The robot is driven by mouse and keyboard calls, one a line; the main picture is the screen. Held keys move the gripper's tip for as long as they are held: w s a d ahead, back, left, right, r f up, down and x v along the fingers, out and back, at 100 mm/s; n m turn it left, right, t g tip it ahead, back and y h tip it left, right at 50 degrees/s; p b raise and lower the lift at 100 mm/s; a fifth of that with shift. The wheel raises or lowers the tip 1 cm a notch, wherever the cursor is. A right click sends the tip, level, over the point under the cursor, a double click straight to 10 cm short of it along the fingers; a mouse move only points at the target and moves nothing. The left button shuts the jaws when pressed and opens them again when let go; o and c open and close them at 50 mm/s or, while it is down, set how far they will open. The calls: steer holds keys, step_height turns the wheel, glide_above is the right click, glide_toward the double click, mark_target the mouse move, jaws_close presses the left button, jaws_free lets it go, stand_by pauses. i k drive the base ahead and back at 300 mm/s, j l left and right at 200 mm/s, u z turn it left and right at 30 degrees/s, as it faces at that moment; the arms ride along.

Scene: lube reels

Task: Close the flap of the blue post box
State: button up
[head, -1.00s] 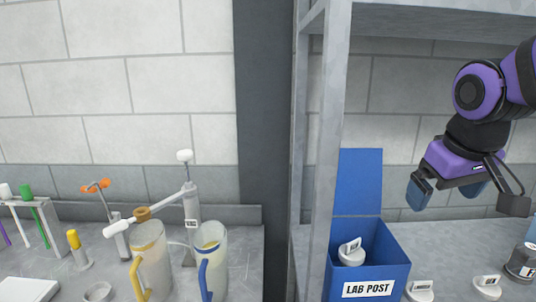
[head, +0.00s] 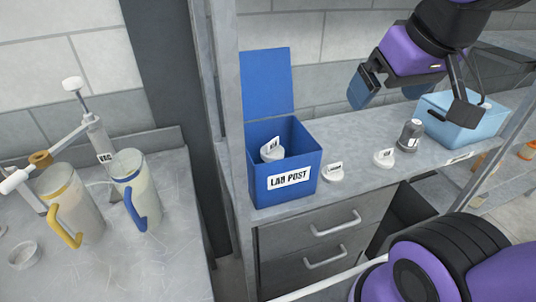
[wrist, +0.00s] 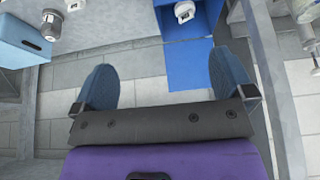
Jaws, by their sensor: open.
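A white labelled piece (head: 271,151) sits inside. My gripper (head: 365,88) is open and empty, above the shelf to the right of the flap and apart from it. In the wrist view the flap (wrist: 195,66) and part of the box show between and beyond my fingers (wrist: 165,88), nearer the right finger.
Two white labelled pieces (head: 333,172) (head: 384,158) and a grey bottle (head: 410,135) stand right of the box. A light blue bin (head: 460,122) is further right. The shelf post (head: 222,110) stands close on the left. Jugs (head: 70,205) stand on the left bench.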

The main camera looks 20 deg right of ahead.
mark_target(267, 88)
steer(key=k+l, duration=0.1)
steer(key=l, duration=0.5)
steer(key=k+l, duration=0.1)
steer(key=l, duration=1.1)
steer(key=k+l, duration=0.15)
steer(key=l, duration=0.4)
steer(key=l+u, duration=0.05)
